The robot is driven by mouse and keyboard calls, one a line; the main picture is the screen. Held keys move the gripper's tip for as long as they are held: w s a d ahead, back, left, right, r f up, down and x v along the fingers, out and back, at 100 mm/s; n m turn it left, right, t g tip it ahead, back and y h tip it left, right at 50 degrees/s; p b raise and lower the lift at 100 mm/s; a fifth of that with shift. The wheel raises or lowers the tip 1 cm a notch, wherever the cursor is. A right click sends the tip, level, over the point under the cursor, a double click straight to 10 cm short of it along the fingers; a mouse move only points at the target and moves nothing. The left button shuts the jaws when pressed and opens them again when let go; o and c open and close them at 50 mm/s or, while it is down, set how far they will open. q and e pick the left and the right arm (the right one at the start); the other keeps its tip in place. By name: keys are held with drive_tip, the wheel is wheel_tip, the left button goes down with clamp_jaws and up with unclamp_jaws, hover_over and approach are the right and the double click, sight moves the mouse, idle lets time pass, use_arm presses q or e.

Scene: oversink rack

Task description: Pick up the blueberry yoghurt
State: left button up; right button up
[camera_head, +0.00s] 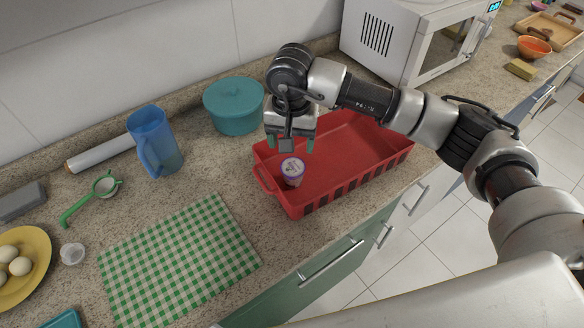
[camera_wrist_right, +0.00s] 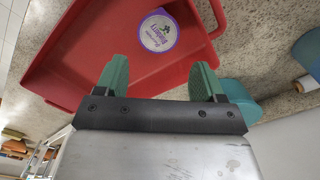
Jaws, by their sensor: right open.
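The blueberry yoghurt (camera_head: 292,171) is a small white and purple cup standing upright in the front left part of the red basket (camera_head: 376,166). Its round purple-rimmed lid shows in the right wrist view (camera_wrist_right: 158,33). My right gripper (camera_head: 291,145) is open and empty above the basket's left end, just behind and above the yoghurt. In the right wrist view its two green fingertips (camera_wrist_right: 158,72) are spread apart, with the yoghurt lid beyond them and nothing between them. My left gripper does not show.
A teal pot (camera_head: 233,107) stands behind the basket's left side, with a blue pitcher (camera_head: 154,142) further left. A white microwave (camera_head: 410,40) is behind right. A green checked cloth (camera_head: 180,262) lies front left. The basket's right part is empty.

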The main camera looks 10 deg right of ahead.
sight(293, 166)
wheel_tip(293, 166, down, 4)
drive_tip(key=shift+s+r+p, duration=0.1)
drive_tip(key=shift+r+p, duration=0.1)
drive_tip(key=shift+p, duration=0.15)
drive_tip(key=shift+f+p, duration=0.45)
drive_tip(key=shift+f, duration=0.1)
wheel_tip(293, 166, down, 4)
drive_tip(key=shift+s+d+r+p, duration=0.1)
drive_tip(key=shift+r+p, duration=0.1)
drive_tip(key=shift+p, duration=0.65)
drive_tip(key=shift+f, duration=0.45)
drive_tip(key=shift+c, duration=0.3)
drive_tip(key=c, duration=0.6)
drive_tip(key=shift+r, duration=0.15)
